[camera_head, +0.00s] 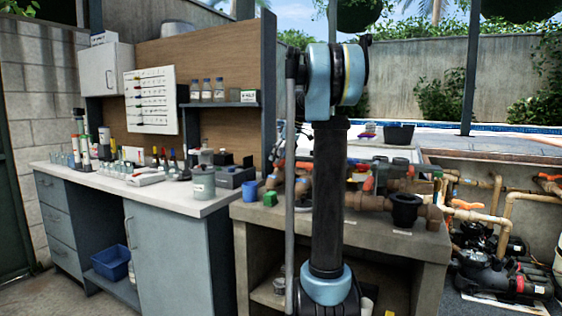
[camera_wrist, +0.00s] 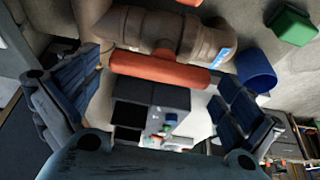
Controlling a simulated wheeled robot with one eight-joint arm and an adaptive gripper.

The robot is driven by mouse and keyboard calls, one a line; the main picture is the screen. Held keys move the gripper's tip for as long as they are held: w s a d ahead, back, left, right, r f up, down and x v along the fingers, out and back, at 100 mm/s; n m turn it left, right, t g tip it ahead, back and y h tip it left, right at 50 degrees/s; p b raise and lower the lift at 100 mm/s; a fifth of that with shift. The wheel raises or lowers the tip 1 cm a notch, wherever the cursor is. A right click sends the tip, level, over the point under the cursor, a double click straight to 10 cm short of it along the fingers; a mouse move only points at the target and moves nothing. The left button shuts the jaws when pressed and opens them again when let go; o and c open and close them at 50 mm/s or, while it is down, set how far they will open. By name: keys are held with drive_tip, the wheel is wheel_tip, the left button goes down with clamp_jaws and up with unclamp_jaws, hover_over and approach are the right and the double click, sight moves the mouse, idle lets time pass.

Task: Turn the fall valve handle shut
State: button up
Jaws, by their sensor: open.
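In the wrist view an orange-red valve handle (camera_wrist: 160,68) lies across the upper middle, close against a brown pipe fitting (camera_wrist: 180,35) with a blue label. My gripper (camera_wrist: 160,82) is open, one dark ribbed finger on each side of the view, and the handle shows in the gap between them. Nothing is held. I cannot tell whether either finger touches the handle. In the head view my arm stands in front of the pipework and hides my gripper. Several orange-red handles show on the brown pipes (camera_head: 365,201) there; I cannot tell which is the fall valve's.
A green block (camera_wrist: 291,25) and a blue cup (camera_wrist: 256,70) sit near the right finger. The pipework lies on a stone-like bench (camera_head: 400,241). A black round fitting (camera_head: 405,208) stands right of my arm. A counter (camera_head: 120,185) crowded with bottles is at left.

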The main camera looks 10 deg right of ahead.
drive_tip(key=c, duration=0.8)
drive_tip(key=shift+o, duration=0.2)
drive_tip(key=shift+m, duration=0.4)
drive_tip(key=m+t+h, duration=0.1)
drive_tip(key=m, duration=0.2)
drive_tip(key=shift+s+m, duration=0.1)
drive_tip(key=shift+m, duration=0.3)
drive_tip(key=m+t+h, duration=0.1)
drive_tip(key=m+h, duration=0.1)
drive_tip(key=m, duration=0.2)
drive_tip(key=shift+a, duration=0.15)
drive_tip(key=m+h, duration=0.1)
drive_tip(key=m, duration=0.4)
drive_tip(key=shift+a+h, duration=0.15)
drive_tip(key=shift+h, duration=0.25)
drive_tip(key=m+h, duration=0.1)
drive_tip(key=m, duration=0.3)
drive_tip(key=shift+g, duration=0.4)
drive_tip(key=shift+m+h, duration=0.3)
